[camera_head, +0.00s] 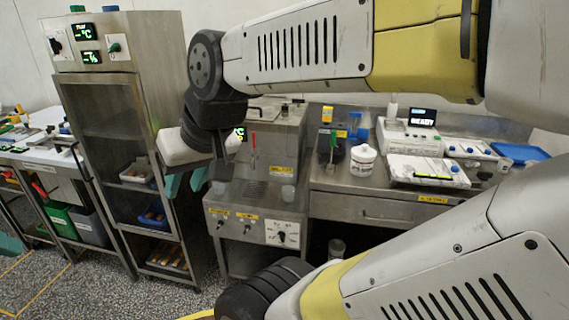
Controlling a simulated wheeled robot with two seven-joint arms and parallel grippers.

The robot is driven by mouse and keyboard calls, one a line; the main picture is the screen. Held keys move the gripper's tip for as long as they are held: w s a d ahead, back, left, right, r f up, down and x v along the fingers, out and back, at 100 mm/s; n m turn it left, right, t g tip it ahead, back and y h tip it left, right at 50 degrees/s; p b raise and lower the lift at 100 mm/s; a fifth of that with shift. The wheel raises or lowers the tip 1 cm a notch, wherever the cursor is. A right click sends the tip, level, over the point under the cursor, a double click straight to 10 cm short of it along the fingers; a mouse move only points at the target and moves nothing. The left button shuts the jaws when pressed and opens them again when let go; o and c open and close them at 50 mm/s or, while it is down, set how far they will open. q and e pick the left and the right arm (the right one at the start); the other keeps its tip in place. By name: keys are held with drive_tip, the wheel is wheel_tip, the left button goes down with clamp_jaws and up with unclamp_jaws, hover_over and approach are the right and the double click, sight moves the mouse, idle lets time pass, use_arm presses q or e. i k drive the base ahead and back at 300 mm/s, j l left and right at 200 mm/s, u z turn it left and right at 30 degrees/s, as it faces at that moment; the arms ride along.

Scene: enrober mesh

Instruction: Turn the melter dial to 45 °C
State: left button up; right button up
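A white dial plate with a dark knob (282,234) is on the front of the low steel unit (235,200). The scale is too small to read, and I cannot confirm that it is the melter dial. A green °C display (240,133) behind is partly hidden by my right wrist; no number is legible. My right gripper (186,184) hangs above and left of the dial, apart from it. Its teal fingers are spread with nothing seen between them. A teal piece (10,244) at the left edge may be my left gripper; its state cannot be seen.
A tall steel cabinet (112,120) with displays and its own knobs stands left. A steel table (365,205) at right carries a white tub (363,160) and a machine reading READY (410,135). My arm links cover the upper right and lower right.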

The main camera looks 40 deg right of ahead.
sight(280, 234)
drive_tip(key=z, duration=1.5)
drive_tip(key=k+j+z, duration=0.4)
drive_tip(key=j+z, duration=0.25)
drive_tip(key=l+u, duration=0.1)
drive_tip(key=u, duration=0.3)
drive_tip(key=k+u, duration=0.1)
drive_tip(key=u, duration=0.3)
drive_tip(key=k+u, duration=0.1)
drive_tip(key=u, duration=0.3)
drive_tip(key=i+l+u, duration=0.2)
drive_tip(key=u, duration=0.15)
drive_tip(key=i+l, duration=0.15)
